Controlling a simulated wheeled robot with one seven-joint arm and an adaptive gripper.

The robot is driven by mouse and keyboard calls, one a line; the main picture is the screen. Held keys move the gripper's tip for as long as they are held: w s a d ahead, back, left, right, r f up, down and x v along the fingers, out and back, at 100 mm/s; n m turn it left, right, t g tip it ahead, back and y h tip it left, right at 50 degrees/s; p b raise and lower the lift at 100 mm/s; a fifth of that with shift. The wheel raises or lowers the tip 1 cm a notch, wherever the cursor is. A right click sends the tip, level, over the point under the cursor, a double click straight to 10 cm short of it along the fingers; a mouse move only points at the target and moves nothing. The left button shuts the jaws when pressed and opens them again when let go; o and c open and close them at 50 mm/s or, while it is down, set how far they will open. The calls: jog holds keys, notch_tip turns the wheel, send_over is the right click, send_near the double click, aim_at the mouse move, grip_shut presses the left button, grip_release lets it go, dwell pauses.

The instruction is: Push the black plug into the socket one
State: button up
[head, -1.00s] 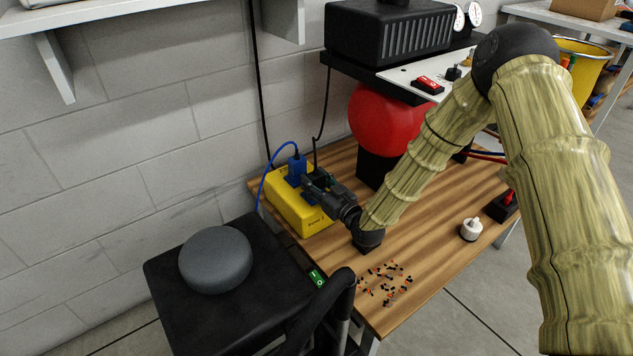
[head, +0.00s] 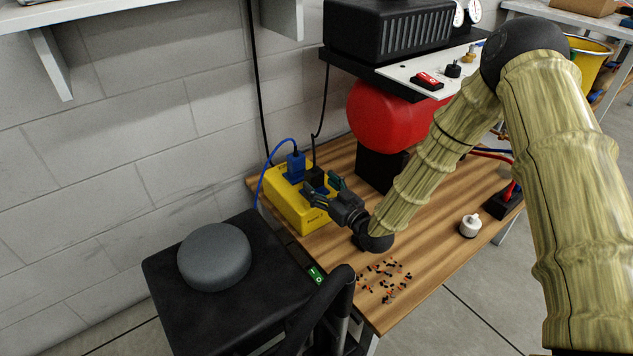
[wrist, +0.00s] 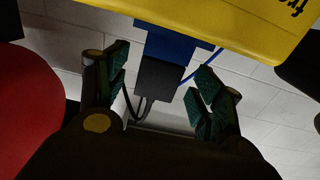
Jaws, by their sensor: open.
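The yellow socket box (head: 293,206) sits on the wooden table by the wall, with blue sockets on top. A blue plug (head: 296,165) stands in one of them. The black plug (head: 315,177) is at a blue socket beside it; how deep it sits I cannot tell. In the wrist view the black plug (wrist: 160,80) meets the blue socket part (wrist: 178,42) below the yellow box (wrist: 255,22), its cord hanging beneath. My gripper (head: 322,190) is open in front of the plug; in the wrist view its fingers (wrist: 160,90) are apart on both sides, with gaps.
A red round tank (head: 380,118) stands close right of my gripper. A black chair (head: 225,290) with a grey round cushion (head: 214,257) is in front. Small loose parts (head: 384,278) and a white knobbed piece (head: 470,226) lie on the table. The blue cable (head: 262,180) loops left.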

jog(key=v, duration=0.8)
jog(key=shift+s, duration=0.3)
